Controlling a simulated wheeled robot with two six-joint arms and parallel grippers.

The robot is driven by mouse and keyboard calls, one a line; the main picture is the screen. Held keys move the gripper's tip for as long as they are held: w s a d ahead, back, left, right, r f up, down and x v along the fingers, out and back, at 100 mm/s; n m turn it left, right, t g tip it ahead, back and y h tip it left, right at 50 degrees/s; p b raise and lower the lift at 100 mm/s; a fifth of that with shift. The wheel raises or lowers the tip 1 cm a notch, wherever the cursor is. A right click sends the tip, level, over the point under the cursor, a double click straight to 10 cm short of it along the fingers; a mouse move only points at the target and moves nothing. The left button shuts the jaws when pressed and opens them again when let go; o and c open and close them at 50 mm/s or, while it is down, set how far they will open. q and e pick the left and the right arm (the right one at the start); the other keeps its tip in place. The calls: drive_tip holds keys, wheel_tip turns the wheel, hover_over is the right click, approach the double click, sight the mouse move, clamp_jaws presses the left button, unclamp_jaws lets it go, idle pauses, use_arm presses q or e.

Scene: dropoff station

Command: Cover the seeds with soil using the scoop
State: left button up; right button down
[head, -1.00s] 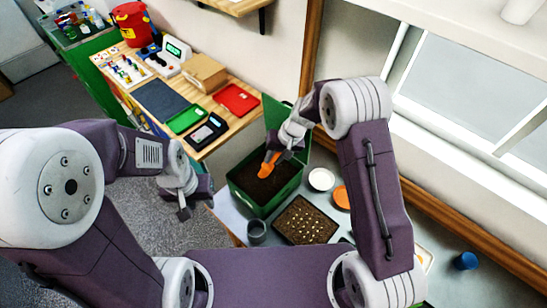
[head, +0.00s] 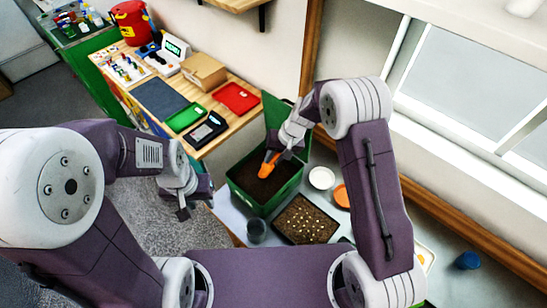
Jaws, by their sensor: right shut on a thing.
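The orange scoop (head: 268,164) is held by my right gripper (head: 278,152) and dips into the green box of soil (head: 265,206). The gripper is shut on the scoop's handle end; its fingers are small and partly hidden by the wrist. Dark soil (head: 262,188) fills the box. Next to it, toward the front right, a dark seed tray (head: 276,229) holds soil with several pale seeds (head: 303,226) showing on top. My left gripper (head: 184,207) hangs over the grey floor area, away from the box, and looks empty; its fingertips are too small to judge.
A grey cup (head: 256,231) stands left of the tray. A white dish (head: 321,178) and an orange dish (head: 341,195) lie right of the box. A blue cup (head: 467,260) stands far right. A wooden table (head: 226,120) with several items lies behind.

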drive_tip(key=shift+f+b, duration=0.4)
drive_tip(key=shift+b, duration=0.1)
idle(1.3)
wheel_tip(320, 180, up, 7)
drive_tip(key=p, duration=0.5)
drive_tip(key=shift+r, duration=0.15)
idle(0.5)
